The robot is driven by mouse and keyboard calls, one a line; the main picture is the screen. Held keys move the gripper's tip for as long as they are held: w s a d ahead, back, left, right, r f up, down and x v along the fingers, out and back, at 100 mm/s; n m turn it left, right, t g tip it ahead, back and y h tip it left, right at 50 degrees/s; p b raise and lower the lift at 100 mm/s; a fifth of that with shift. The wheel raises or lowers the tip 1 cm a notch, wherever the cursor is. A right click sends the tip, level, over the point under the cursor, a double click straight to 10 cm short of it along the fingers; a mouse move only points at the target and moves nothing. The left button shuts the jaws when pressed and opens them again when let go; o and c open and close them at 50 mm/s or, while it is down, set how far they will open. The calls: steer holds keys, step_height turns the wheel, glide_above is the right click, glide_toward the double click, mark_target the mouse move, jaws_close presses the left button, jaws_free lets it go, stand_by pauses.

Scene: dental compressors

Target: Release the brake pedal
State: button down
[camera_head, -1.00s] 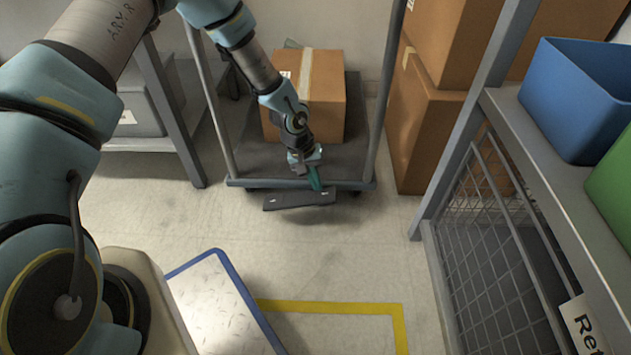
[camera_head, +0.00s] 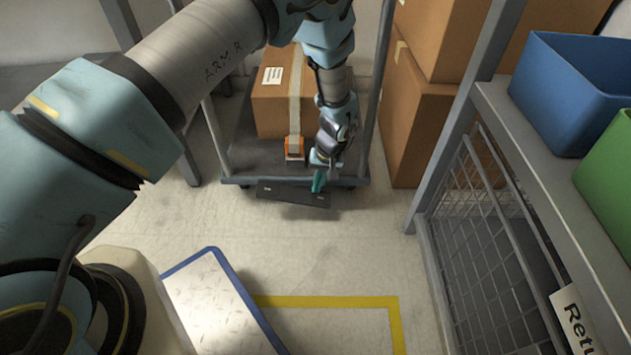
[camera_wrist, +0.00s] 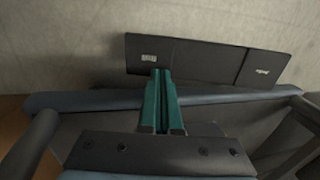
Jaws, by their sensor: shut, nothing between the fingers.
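The brake pedal (camera_head: 285,193) is a wide dark bar at the front edge of the cart (camera_head: 240,181). In the head view its left end sits higher and its right end lower. The pedal also shows in the wrist view (camera_wrist: 205,62), with small pale markings near both ends, too small to read. My gripper (camera_head: 318,187) has its teal fingers together and empty, at the pedal's right part. In the wrist view the fingertips (camera_wrist: 161,72) meet the pedal's edge beside the left marking and appear to touch it; the exact contact is hard to tell.
A cardboard box (camera_head: 273,105) and a small orange-and-white object (camera_head: 294,148) are on the cart. Stacked cartons (camera_head: 420,130) stand right of it. A grey shelf (camera_head: 530,150) with blue (camera_head: 565,95) and green bins is at right.

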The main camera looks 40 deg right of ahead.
steer(key=shift+f, duration=0.3)
stand_by(0.4)
step_height(320, 180, up, 11)
steer(key=s+d+p, duration=0.1)
steer(key=p, duration=0.3)
steer(key=shift+s+d, duration=0.2)
steer(key=shift+d, duration=0.2)
steer(key=shift+f, duration=0.1)
